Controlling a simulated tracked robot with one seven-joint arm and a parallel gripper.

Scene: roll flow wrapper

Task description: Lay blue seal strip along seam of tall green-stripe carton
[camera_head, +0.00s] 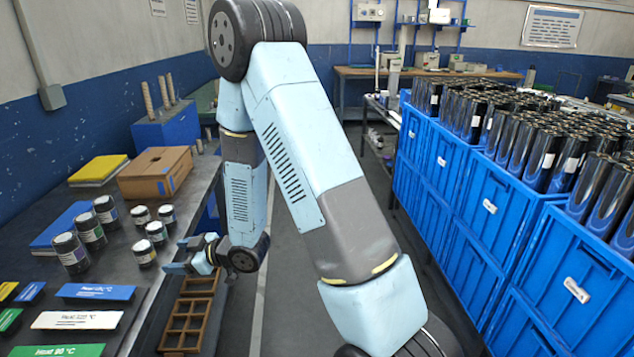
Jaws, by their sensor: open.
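My gripper (183,256) is open and empty, reaching left over the bench's right edge, close to the small jars. No tall green-stripe carton can be made out. A low brown box (155,172) with a slot in its top and a small blue patch on its side sits on the bench at the back. A flat blue plate with white lettering (95,291) lies at the front of the bench. A smaller blue piece (30,291) lies to its left. I cannot tell whether either one is the seal strip.
Dark jars (90,230) and small jars (145,252) stand on the bench (150,300) left of my gripper. White (76,320) and green (57,351) plates lie in front. A brown divided tray (190,322) sits lower down. Blue crates (480,200) with dark rolls line the right.

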